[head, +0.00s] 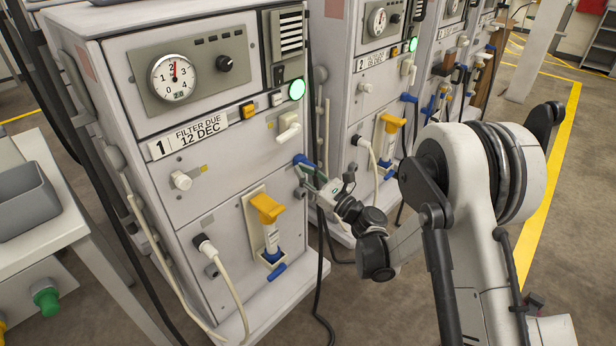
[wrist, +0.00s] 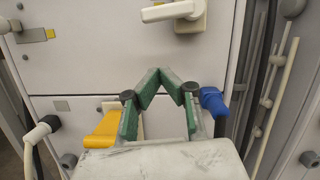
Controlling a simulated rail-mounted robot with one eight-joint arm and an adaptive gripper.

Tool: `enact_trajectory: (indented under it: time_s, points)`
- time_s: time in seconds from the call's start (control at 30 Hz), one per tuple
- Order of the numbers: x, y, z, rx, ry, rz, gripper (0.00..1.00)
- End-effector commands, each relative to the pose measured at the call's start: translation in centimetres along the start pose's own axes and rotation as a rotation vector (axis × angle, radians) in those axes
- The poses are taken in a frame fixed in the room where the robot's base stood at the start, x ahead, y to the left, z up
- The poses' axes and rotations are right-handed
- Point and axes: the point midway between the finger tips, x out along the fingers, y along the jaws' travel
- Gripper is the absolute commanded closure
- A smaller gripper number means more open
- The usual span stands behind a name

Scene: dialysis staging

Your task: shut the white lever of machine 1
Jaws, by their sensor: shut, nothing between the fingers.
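Machine 1 (head: 150,150) stands at the left of the head view, with a "1 FILTER DUE 12 DEC" label. Its white lever (head: 289,127) sits on the front, to the right of that label. In the wrist view the lever (wrist: 172,11) is at the top edge, its handle lying sideways and pointing left, partly cut off. My gripper (head: 318,182) is below the lever, close to the machine's right front edge. In the wrist view its green-padded fingers (wrist: 167,76) are shut at the tips and empty, apart from the lever.
A blue handle (wrist: 213,101) is just right of my fingers. A yellow handle (head: 267,208) and a hose plug (head: 206,246) are lower on machine 1. Machine 2 (head: 350,95) stands to the right. Tubes and cables hang between the machines. Open floor lies at the right.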

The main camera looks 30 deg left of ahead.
Motion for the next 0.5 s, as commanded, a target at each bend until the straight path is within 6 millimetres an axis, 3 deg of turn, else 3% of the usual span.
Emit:
enact_trajectory:
  time_s: [0.27, 0.5]
  points:
    - [5.3, 0.1, -0.1, 0.001, 0.000, 0.002, 1.00]
    - [5.8, 0.0, 2.7, 0.001, 0.000, 0.000, 1.00]
